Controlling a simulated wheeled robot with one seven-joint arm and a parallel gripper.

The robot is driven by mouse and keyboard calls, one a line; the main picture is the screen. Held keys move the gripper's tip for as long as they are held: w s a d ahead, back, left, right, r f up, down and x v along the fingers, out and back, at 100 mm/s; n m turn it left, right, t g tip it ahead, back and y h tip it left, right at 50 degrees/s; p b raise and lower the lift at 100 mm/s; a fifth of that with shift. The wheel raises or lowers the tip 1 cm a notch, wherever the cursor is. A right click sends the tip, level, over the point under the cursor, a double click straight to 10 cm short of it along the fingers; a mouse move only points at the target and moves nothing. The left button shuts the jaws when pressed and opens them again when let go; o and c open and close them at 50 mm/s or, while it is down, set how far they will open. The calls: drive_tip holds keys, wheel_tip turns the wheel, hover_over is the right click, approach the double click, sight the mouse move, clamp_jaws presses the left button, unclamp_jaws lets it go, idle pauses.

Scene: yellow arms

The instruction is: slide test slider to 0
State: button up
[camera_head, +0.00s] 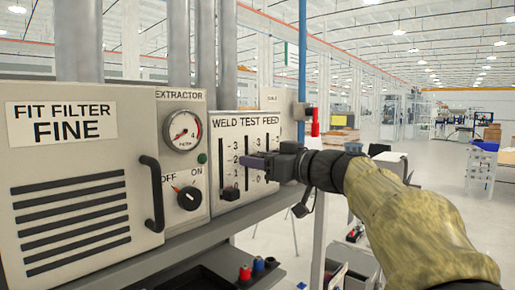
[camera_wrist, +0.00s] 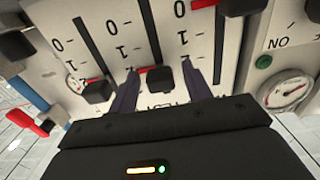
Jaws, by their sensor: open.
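The panel (camera_head: 237,133) labelled WELD TEST FEED has upright slots with sliders. The wrist view shows it upside down. The test slider's dark knob (camera_wrist: 160,79) is in the middle slot, beyond the 1 mark on the side away from 0. My gripper (camera_wrist: 161,88) is open, with one finger on each side of this knob. I cannot tell if either finger touches it. In the head view my gripper (camera_head: 254,163) is at the panel and largely hides the test knob.
The weld slider's knob (camera_head: 230,193) sits low in its slot, near 0. The feed slider's knob (camera_wrist: 97,91) is close beside one finger. The extractor unit (camera_head: 181,150) with gauge and dial is to the left. A shelf edge (camera_head: 190,238) runs below.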

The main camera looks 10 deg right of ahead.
sight(247, 185)
drive_tip(key=shift+w+a, duration=0.3)
drive_tip(key=shift+w, duration=0.05)
drive_tip(key=shift+c, duration=0.4)
clamp_jaws()
wheel_tip(247, 185, down, 6)
drive_tip(key=b, duration=1.1)
drive_tip(key=shift+f, duration=0.25)
drive_tip(key=shift+f+b, duration=0.15)
drive_tip(key=shift+b, duration=0.15)
drive_tip(key=shift+c, duration=1.2)
unclamp_jaws()
drive_tip(key=shift+f, duration=0.1)
drive_tip(key=o, duration=0.3)
drive_tip(key=shift+r, duration=0.2)
